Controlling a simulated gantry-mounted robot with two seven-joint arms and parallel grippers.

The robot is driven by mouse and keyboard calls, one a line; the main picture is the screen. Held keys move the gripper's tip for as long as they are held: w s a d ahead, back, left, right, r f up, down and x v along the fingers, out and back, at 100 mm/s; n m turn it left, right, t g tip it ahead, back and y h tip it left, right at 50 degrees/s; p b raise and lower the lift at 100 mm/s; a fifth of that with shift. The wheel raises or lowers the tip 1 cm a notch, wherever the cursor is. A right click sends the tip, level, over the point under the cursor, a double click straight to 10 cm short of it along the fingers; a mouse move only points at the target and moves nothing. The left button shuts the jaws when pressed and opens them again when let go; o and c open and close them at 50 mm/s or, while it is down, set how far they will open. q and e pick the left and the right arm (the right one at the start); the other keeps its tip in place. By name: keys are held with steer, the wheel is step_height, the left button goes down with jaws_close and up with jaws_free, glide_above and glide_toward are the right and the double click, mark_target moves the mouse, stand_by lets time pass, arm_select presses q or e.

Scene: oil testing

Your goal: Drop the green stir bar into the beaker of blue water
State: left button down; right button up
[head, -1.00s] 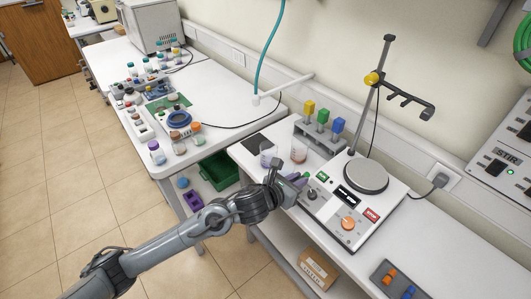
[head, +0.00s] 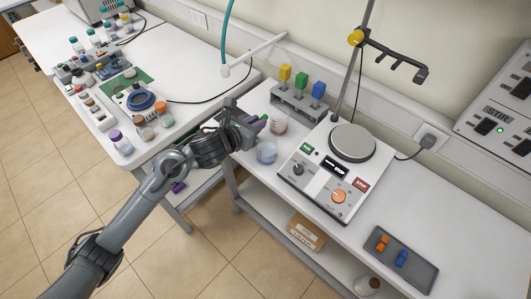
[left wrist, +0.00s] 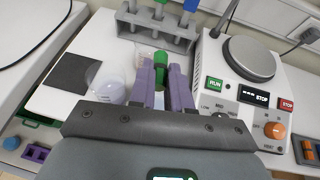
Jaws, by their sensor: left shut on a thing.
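My left gripper (head: 256,125) is shut on the green stir bar (head: 265,118) and holds it raised over the back left of the right-hand bench. In the left wrist view the green stir bar (left wrist: 177,76) shows between the purple fingers. The beaker of pale blue water (head: 266,153) stands on the bench just in front of the gripper in the head view; in the left wrist view the beaker (left wrist: 107,84) is left of the fingers. The stir bar is apart from it. My right gripper is not in view.
A beaker of reddish liquid (head: 279,127) stands behind the blue one, partly hidden. A rack (head: 300,102) with yellow, green and blue pieces stands behind. The stirrer hotplate (head: 318,180) is to the right. A dark tray (head: 418,275) holds orange and blue bars.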

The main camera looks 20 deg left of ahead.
arm_select(q)
steer(key=shift+f+b, duration=0.5)
steer(key=shift+f, duration=0.6)
steer(key=c, duration=1)
jaws_free()
steer(key=v, duration=1)
steer(key=shift+s+r+b, duration=0.25)
steer(key=shift+s+b, duration=0.05)
steer(key=shift+a, duration=0.15)
